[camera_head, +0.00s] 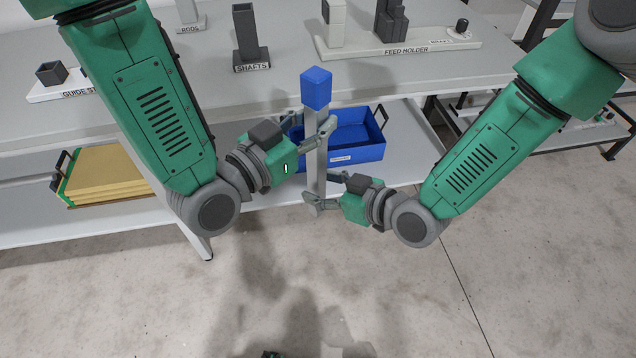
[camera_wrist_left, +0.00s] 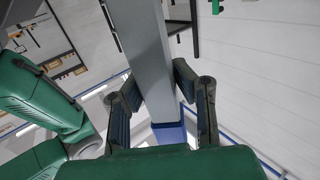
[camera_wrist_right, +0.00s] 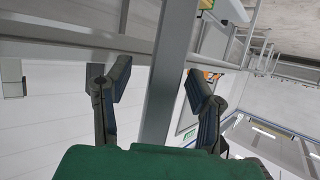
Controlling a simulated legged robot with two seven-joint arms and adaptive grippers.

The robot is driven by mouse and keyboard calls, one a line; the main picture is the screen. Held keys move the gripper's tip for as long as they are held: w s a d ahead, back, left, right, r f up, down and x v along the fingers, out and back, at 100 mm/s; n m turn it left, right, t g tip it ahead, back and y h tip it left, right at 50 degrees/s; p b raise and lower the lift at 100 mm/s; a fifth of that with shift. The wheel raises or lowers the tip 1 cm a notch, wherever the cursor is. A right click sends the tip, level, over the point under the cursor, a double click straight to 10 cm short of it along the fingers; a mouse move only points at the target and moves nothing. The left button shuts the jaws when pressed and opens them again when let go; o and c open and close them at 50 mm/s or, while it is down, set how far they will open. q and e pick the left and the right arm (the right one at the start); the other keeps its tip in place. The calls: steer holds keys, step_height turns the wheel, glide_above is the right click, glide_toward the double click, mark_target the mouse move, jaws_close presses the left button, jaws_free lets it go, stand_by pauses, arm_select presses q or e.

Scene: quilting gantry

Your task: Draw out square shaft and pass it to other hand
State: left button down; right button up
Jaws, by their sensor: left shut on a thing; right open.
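The square shaft (camera_head: 316,150) is a long grey bar with a blue block on its top end. It stands upright in the air in front of the table. My left gripper (camera_head: 318,133) is shut on its upper part, just below the blue end. In the left wrist view the shaft (camera_wrist_left: 148,60) runs between the fingers. My right gripper (camera_head: 322,192) is lower down, open, with its fingers around the shaft's lower part. In the right wrist view the shaft (camera_wrist_right: 168,75) passes between the spread fingers, with a gap on each side.
The table (camera_head: 200,90) carries a dark shafts holder (camera_head: 248,38), the feed holder (camera_head: 400,42) and a guide block (camera_head: 50,75). A blue bin (camera_head: 365,150) and yellow stacked pieces (camera_head: 105,170) rest on the lower shelf. The floor in front is clear.

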arm_select(q)
steer(key=shift+a, duration=0.35)
arm_select(e)
steer(key=shift+x, duration=0.95)
arm_select(q)
steer(key=shift+d, duration=0.25)
arm_select(e)
steer(key=shift+s+d+r, duration=0.1)
steer(key=shift+s+d, duration=0.05)
jaws_close()
arm_select(q)
steer(key=c, duration=1.3)
jaws_free()
steer(key=shift+o, duration=0.2)
steer(key=shift+a, duration=0.15)
